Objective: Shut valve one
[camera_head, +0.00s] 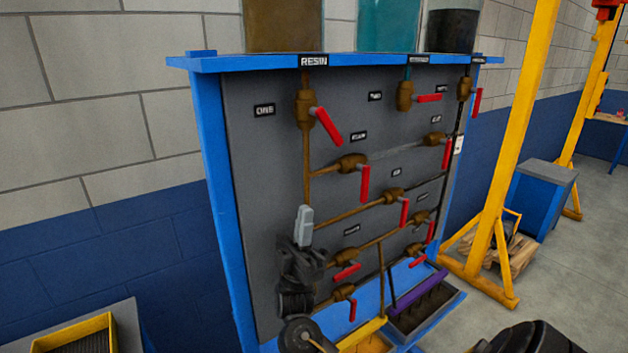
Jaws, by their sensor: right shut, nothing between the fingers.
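Valve one is the brass valve (304,108) under the RESIN label, with a label that seems to read ONE (264,110) to its left. Its red lever (327,126) slants down to the right, neither along the vertical pipe nor straight across it. My right gripper (305,214) is in front of the panel, below valve one and near the same vertical pipe. Its grey fingers point up, shut and empty, clearly apart from the lever. The gripper hides the lower part of that pipe. My left gripper does not show.
The grey panel (262,180) in a blue frame carries several other red-lever valves to the right and below. The second top valve's lever (429,98) lies level. Tanks stand on the blue shelf (350,60). A yellow post (513,140) stands to the right.

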